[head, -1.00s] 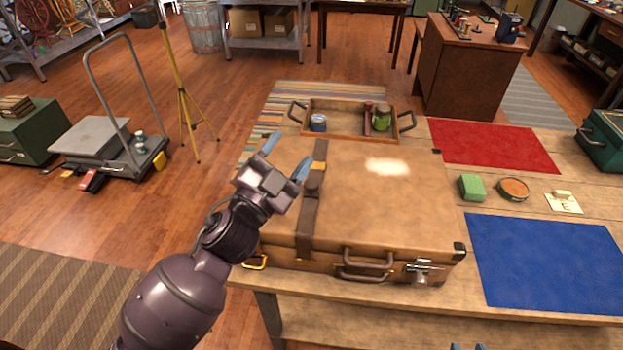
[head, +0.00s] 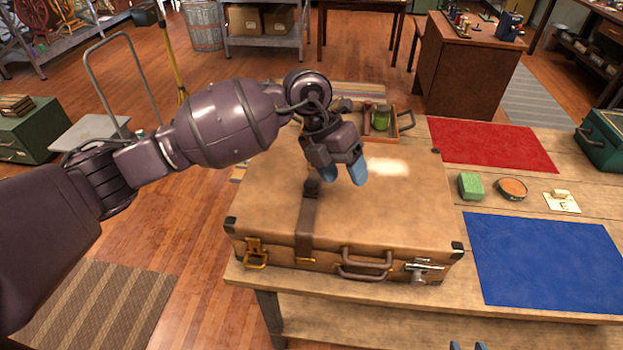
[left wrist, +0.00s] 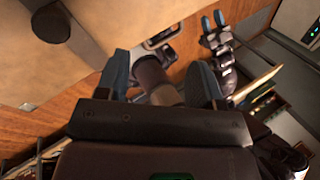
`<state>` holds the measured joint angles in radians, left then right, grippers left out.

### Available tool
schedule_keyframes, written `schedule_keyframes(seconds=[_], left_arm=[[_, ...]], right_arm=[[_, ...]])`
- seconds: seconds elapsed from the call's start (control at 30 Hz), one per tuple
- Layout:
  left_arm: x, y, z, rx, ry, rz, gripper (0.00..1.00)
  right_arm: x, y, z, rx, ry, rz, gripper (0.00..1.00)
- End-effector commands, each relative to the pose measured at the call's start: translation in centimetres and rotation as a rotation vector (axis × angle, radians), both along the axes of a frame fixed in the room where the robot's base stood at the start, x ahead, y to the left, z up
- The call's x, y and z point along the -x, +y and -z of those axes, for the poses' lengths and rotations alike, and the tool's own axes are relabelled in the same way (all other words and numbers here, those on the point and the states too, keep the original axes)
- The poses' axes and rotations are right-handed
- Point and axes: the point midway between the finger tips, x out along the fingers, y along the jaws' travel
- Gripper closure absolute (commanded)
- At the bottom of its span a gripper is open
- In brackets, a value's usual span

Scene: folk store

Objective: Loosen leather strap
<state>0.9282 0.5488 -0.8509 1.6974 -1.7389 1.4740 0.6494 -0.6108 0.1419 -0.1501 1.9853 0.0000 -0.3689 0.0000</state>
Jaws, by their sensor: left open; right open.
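A tan suitcase (head: 400,205) lies closed on the wooden table. A dark brown leather strap (head: 307,228) runs across its lid and over the front edge. The far part of the strap is hidden behind my left gripper (head: 343,174).
A wooden tray (head: 405,124) with a green jar (head: 381,118) stands behind the suitcase, partly covered by my arm.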

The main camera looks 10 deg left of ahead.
Motion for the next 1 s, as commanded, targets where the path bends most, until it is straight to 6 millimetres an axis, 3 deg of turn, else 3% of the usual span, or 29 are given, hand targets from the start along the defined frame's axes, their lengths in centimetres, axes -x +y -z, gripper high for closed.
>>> schedule_keyframes(seconds=[0.1,0.2,0.43,1.0], left_arm=[[-2.6,3.3,-1.1,-0.234,-0.068,-0.029,0.39],[-4.0,5.2,-2.0,-0.364,-0.100,-0.057,0.39],[-4.8,6.6,-2.2,-0.458,-0.120,-0.081,0.39],[-4.7,6.5,6.2,-0.452,-0.118,-0.080,0.39]], right_arm=[[-0.1,0.0,-0.2,0.000,-0.002,0.000,0.57],[-0.2,0.0,-0.3,0.001,-0.005,-0.001,0.57],[-0.8,0.1,-0.9,0.000,-0.020,-0.004,0.57],[-0.5,0.1,-1.5,0.000,-0.014,-0.003,0.57]])
